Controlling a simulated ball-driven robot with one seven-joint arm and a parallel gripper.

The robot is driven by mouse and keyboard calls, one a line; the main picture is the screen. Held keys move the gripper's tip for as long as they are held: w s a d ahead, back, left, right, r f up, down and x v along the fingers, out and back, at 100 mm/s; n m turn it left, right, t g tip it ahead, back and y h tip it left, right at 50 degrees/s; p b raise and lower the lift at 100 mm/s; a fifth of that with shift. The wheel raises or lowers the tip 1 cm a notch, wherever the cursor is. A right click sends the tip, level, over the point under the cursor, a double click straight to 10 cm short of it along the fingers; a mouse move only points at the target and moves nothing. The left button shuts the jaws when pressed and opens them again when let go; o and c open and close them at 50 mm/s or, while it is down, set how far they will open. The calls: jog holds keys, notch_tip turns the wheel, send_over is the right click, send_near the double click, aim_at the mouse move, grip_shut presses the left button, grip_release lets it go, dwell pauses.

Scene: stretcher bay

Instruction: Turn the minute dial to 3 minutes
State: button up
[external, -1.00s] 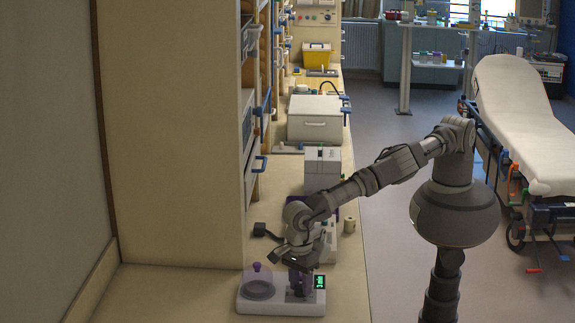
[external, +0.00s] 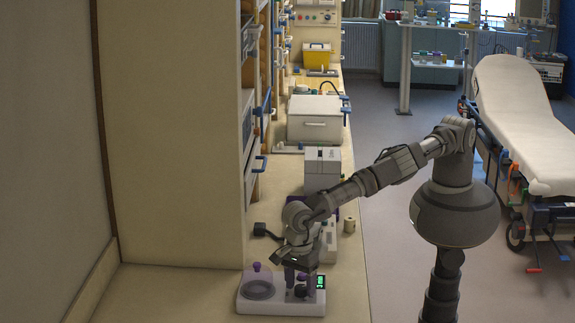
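The white device (external: 250,305) lies on the near counter, with a clear domed lid with a purple knob (external: 257,267) at its left. A dark dial (external: 300,291) stands on its right part. A small green-lit display (external: 320,282) is beside the dial; it seems to start with a 3, but the text is too small to read surely. My gripper (external: 301,281) points down over the dial. The dial's marking cannot be made out.
A black object (external: 260,229) lies near the cabinet wall. The counter left of the white device is clear.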

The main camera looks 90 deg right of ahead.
aim_at(300, 287)
notch_tip(300, 287, up, 8)
jog(key=shift+w+d+f+p, duration=0.1)
jog(key=shift+w+d+p, duration=0.05)
jog(key=shift+p, duration=0.3)
dwell(0.3)
